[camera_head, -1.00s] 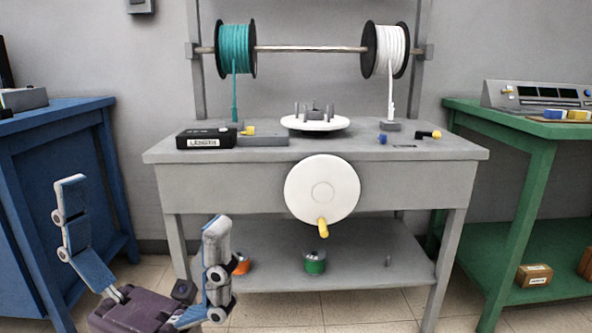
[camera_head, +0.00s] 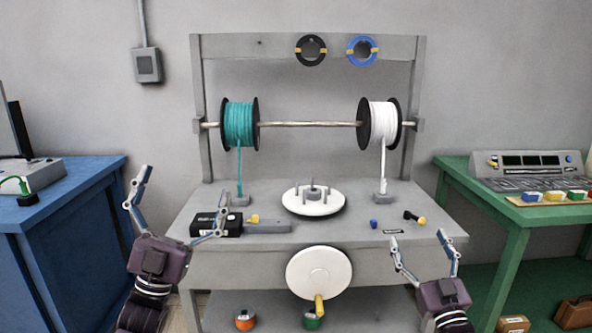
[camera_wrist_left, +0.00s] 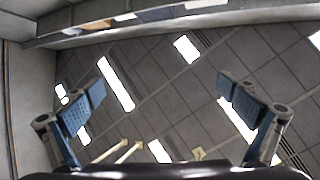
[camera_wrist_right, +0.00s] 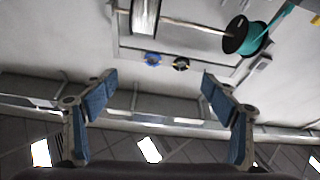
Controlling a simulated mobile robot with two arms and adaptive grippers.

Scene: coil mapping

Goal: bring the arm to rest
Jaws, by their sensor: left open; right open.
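My left gripper (camera_head: 180,205) is raised in front of the left end of the grey bench (camera_head: 440,240), fingers spread and empty. In the left wrist view it is open (camera_wrist_left: 165,95) with ceiling panels and lights behind it. My right gripper (camera_head: 424,258) points upward at the bench's front right, also spread and empty. The right wrist view shows its open fingers (camera_wrist_right: 152,92), with the teal spool (camera_wrist_right: 243,38) beyond them. Neither gripper visibly touches anything.
The bench bears a white turntable (camera_head: 313,200) and a black box (camera_head: 214,226). A white crank disc (camera_head: 320,268) is on its front. Teal (camera_head: 239,123) and white (camera_head: 382,122) spools hang above. A blue table (camera_head: 70,190) stands left, a green one (camera_head: 500,215) right.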

